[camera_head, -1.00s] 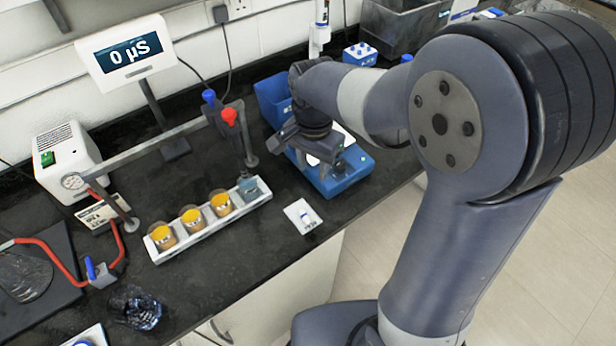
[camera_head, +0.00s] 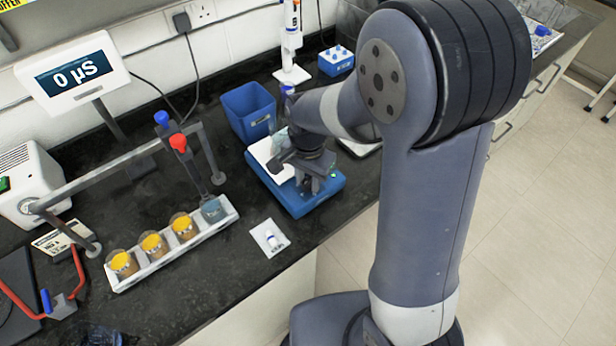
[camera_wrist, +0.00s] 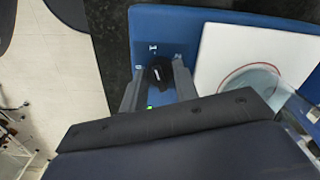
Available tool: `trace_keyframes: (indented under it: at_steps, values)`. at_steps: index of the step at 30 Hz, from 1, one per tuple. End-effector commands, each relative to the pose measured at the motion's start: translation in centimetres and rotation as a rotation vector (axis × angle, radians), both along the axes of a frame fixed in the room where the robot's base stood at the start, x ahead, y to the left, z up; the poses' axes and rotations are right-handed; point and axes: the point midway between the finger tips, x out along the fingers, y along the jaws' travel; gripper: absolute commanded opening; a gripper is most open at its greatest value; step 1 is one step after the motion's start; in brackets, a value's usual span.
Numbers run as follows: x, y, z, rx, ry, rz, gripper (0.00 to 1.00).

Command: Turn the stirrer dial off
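The blue stirrer (camera_head: 325,188) with a white top plate stands near the bench's front edge; it also shows in the wrist view (camera_wrist: 185,22). Its black dial (camera_wrist: 159,73) has a pale mark and sits beside a printed "0" and "1" on the blue face. I cannot tell clearly which label the mark points to. My gripper (camera_wrist: 160,78) reaches down at the dial, one finger on each side, and the dial fills the space between the fingertips. A small green light shows between the fingers. In the head view my gripper (camera_head: 310,180) hides the dial.
A glass vessel (camera_wrist: 254,84) stands on the stirrer's top plate, close to my gripper. A blue bin (camera_head: 249,114) is behind the stirrer. A white rack (camera_head: 146,268) with orange-filled beakers and a small white card (camera_head: 268,240) lie to the left.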

Motion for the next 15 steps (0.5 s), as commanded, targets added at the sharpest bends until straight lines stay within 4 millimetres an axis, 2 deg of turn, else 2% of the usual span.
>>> trace_keyframes:
  at_steps: [1,5,15]
  values:
    - [-0.01,0.0,0.01,0.0,0.0,0.0,0.17]
    - [-0.01,0.0,0.02,0.0,0.0,0.0,0.06]
    - [0.01,0.01,-0.01,0.0,0.0,0.049,0.06]
